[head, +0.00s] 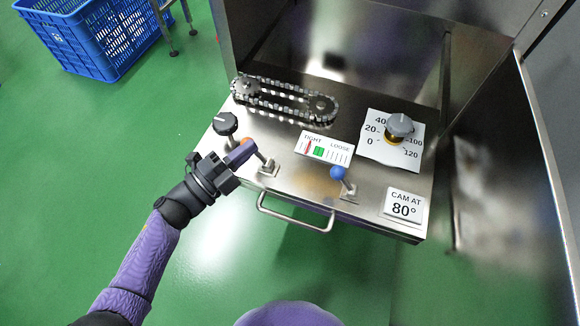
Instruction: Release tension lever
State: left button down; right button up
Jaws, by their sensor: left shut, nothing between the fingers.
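A lever with an orange knob (247,142) stands on the left of the steel machine panel, its base (268,165) just right of my gripper. A lever with a blue knob (338,172) stands further right near the front edge. Neither lever is labelled as the tension lever. A white TIGHT–LOOSE gauge (340,152) lies between and behind them, with a red mark and a green block towards the TIGHT side. My left gripper (242,153) is shut and empty at the orange knob, partly covering it; I cannot tell whether they touch. My right gripper is out of view.
A chain on two sprockets (285,101) lies behind the levers. A black knob (225,123) is at the left edge, and a dial knob (400,125) at right. A CAM AT 80° card (404,206) is at front right. A handle (295,218) projects in front. Steel walls stand right.

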pick_arm(q)
jog(key=shift+s, duration=0.1)
jog(key=p+v, duration=0.1)
jog(key=v, duration=0.8)
jog(key=shift+s+a+p, duration=0.3)
jog(key=shift+p, duration=0.05)
jog(key=shift+f, duration=0.2)
